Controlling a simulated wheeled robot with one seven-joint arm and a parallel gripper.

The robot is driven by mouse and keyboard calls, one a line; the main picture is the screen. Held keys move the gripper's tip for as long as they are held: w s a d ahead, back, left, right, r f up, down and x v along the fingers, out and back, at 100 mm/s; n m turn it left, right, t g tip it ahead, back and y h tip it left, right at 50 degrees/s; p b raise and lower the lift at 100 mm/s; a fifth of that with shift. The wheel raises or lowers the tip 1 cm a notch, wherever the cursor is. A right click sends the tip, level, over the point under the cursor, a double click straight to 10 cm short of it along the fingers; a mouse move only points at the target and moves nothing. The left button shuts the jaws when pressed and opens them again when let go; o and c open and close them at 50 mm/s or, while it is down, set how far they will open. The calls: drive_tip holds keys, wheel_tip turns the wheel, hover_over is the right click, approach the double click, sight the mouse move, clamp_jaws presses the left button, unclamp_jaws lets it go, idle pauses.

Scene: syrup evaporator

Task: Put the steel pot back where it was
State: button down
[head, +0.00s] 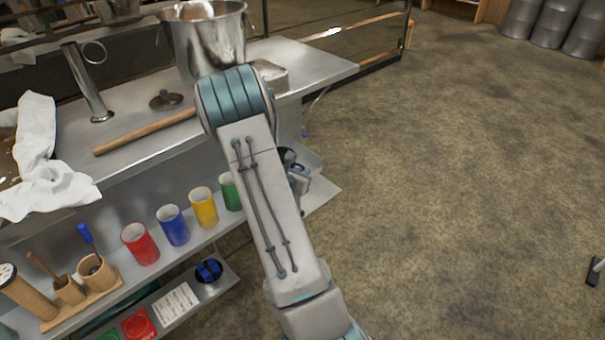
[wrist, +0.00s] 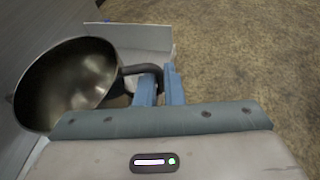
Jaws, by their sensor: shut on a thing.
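The steel pot (wrist: 66,85) is a round, dark-lined metal vessel with a dark curved handle (wrist: 140,69). It fills the left of the wrist view, its opening facing the camera. My gripper (wrist: 160,84) is shut on the handle, with the blue fingers on either side of it. In the head view, my gripper (head: 301,174) is partly hidden by my arm, beside the right end of the shelf under the counter. The pot is mostly hidden there. I cannot tell whether it touches the shelf.
The steel counter (head: 325,68) bears a large bucket (head: 207,45), a wooden-handled tool (head: 140,134) and a white cloth (head: 40,165). Red (head: 140,244), blue (head: 172,226), yellow (head: 203,207) and green (head: 230,192) cups line the shelf below.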

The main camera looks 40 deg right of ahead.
drive_tip(key=c, duration=1.9)
unclamp_jaws()
drive_tip(key=shift+f, duration=0.15)
drive_tip(key=o, duration=0.3)
drive_tip(key=shift+o, duration=0.2)
